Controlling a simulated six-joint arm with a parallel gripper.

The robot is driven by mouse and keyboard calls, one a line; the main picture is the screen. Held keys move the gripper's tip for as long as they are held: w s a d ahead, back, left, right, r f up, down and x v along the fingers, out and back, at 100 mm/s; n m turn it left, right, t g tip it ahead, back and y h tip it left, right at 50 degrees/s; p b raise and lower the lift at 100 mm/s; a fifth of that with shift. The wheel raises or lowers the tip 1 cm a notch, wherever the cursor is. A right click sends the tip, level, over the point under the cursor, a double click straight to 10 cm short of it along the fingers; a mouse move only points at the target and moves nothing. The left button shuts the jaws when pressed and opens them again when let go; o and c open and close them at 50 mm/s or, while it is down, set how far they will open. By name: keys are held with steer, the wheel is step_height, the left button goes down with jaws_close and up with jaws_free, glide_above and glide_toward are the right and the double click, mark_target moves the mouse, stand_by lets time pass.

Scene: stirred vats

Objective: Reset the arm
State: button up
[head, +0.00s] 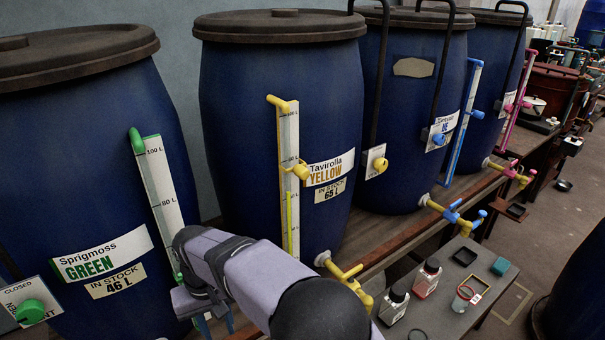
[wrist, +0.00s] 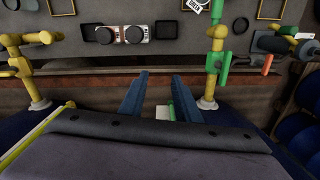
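My gripper (wrist: 160,98) is in the lower middle of the wrist view. Its two blue fingers stand apart with a clear gap, and I see nothing held. A small pale and green piece (wrist: 171,112) shows near the right finger; I cannot tell whether it touches. In the head view my arm reaches in from the bottom, and the blue fingers (head: 212,325) show only partly at its left, in front of the blue vats. The green vat (head: 75,190) labelled Sprigmoss stands left of the arm, the yellow vat (head: 235,130) labelled Tavirolla behind it.
A yellow valve (wrist: 28,65) and a green valve (wrist: 216,65) flank the fingers. A grey bench (head: 440,320) carries bottles (head: 393,305), a black tray (head: 465,256) and a teal block (head: 500,266). More vats (head: 405,110) stand along the wooden ledge. Open floor lies at right.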

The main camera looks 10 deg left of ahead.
steer(key=w+d+r+m+p, duration=0.1)
steer(key=w+d+r+m, duration=0.1)
steer(key=d, duration=0.9)
steer(key=w+d+r+m, duration=0.1)
steer(key=w+d, duration=0.1)
steer(key=d, duration=0.9)
steer(key=s+d+f+m+p, duration=0.1)
steer(key=s+d+m, duration=0.1)
steer(key=s+d, duration=0.55)
steer(key=s+d+m, duration=0.2)
steer(key=s+d, duration=0.3)
steer(key=d, duration=0.6)
step_height(320, 180, down, 68)
steer(key=b, duration=6.8)
steer(key=shift+w+f, duration=0.2)
steer(key=shift+w, duration=0.1)
